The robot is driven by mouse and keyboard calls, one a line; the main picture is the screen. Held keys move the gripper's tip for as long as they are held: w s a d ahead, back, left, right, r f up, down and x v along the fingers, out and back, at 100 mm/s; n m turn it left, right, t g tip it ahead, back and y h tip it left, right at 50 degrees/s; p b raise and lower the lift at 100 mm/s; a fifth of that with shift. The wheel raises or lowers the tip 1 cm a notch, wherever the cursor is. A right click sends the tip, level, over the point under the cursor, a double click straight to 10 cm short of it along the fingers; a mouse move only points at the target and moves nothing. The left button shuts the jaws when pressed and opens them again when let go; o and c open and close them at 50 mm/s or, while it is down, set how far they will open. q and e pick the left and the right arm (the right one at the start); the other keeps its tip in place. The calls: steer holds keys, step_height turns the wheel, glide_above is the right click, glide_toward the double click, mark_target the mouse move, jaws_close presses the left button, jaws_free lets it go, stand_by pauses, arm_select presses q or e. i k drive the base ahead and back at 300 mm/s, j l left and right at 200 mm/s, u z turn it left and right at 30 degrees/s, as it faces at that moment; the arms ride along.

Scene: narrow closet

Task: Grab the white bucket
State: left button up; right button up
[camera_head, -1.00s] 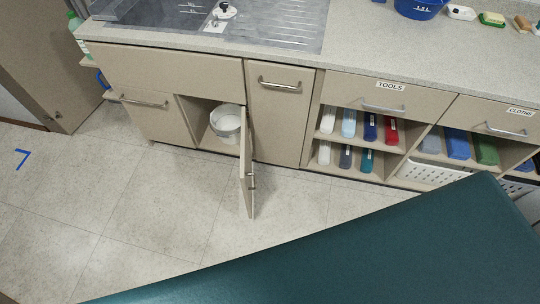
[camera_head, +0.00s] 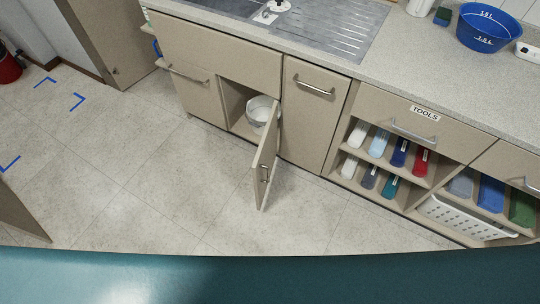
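The white bucket (camera_head: 259,109) stands inside the open cabinet under the sink, low down and near floor level. The open cabinet door (camera_head: 265,165) sticks out into the room and hides the bucket's right part. The bucket's rim and part of its inside show; its base is partly hidden. Neither of my grippers is in view, and nothing is seen touching the bucket.
The counter (camera_head: 390,75) with the metal sink (camera_head: 320,28) runs above the cabinets. Open shelves with colored bottles (camera_head: 399,153) and a white basket (camera_head: 465,217) are to the right. A blue bowl (camera_head: 487,30) stands on the counter. The tiled floor (camera_head: 150,190) is clear before the cabinet.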

mark_target(258, 109)
steer(key=z, duration=0.25)
steer(key=i+j+z, duration=0.15)
steer(key=z, duration=0.15)
steer(key=i+j+z, duration=0.1)
steer(key=j+z, duration=0.55)
steer(key=i+j+z, duration=0.2)
steer(key=j, duration=1.55)
steer(key=j+z, duration=0.2)
steer(key=j, duration=1.5)
